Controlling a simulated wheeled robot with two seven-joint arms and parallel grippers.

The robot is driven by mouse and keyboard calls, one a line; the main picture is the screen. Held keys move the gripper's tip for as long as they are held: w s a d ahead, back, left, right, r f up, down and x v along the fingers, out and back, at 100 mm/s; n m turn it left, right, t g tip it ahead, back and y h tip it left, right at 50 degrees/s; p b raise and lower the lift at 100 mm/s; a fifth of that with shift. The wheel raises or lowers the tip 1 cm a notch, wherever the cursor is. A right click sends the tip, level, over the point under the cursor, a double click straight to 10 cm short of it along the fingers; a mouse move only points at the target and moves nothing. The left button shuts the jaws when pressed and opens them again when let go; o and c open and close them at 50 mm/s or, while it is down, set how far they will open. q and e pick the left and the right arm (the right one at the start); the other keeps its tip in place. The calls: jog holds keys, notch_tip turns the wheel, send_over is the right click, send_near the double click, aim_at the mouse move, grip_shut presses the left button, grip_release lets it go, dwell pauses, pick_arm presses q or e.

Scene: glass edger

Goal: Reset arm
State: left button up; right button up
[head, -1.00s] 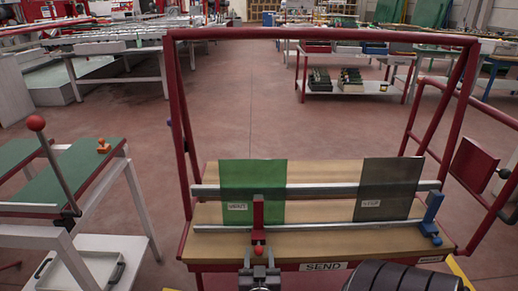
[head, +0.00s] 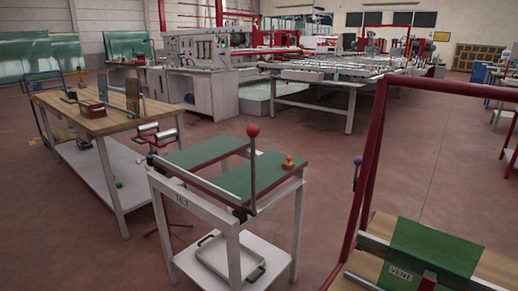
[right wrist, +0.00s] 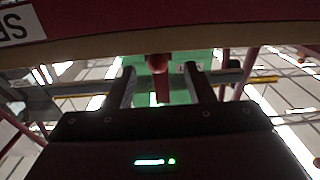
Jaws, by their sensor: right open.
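My right gripper (right wrist: 159,72) shows in the right wrist view with its two dark fingers apart. A red knob or post (right wrist: 158,64) shows between the fingertips, beyond them or between them; I cannot tell which. A green pane (right wrist: 178,92) lies behind it. No gripper shows in the head view, and my left gripper is in neither current view. The red-framed rack (head: 371,150) stands at the right of the head view, cut off by the edge. It carries a green pane with a white label (head: 401,274) and a red clamp, partly cut off.
A white-framed tilt table (head: 232,240) with green tops stands in front, with a red-knobbed lever (head: 252,165) and a tray on its lower shelf. A wooden workbench (head: 110,118) is at left. A roller conveyor (head: 340,75) is behind. Red floor between them is open.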

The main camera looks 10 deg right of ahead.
jog(key=s+a+f+n+g+y, duration=0.1)
jog(key=a+f+n+g+y, duration=0.15)
jog(key=a+f+y, duration=0.4)
jog(key=s+a+f+n+g+y, duration=0.1)
jog(key=a+f+n, duration=0.25)
jog(key=f, duration=0.65)
jog(key=a+f+n+g+y, duration=0.1)
jog(key=a+f+n+y, duration=0.25)
jog(key=a+f, duration=0.4)
jog(key=s+a+f+n+g+y+p, duration=0.1)
jog(key=s+a+f+n+g+y, duration=0.15)
jog(key=s+f+g, duration=0.7)
pick_arm(q)
jog(key=s+a+r+p, duration=0.2)
jog(key=s+a+p, duration=0.1)
jog(key=s+p, duration=0.8)
jog(key=s, duration=0.3)
jog(key=shift+s+g, duration=0.25)
jog(key=shift+g, duration=0.15)
pick_arm(e)
jog(key=s+d+r+t, duration=0.1)
jog(key=s, duration=0.6)
jog(key=s+d+r+t, duration=0.2)
jog(key=s, duration=0.6)
jog(key=shift+s+d+r, duration=0.15)
jog(key=shift+s+d, duration=0.15)
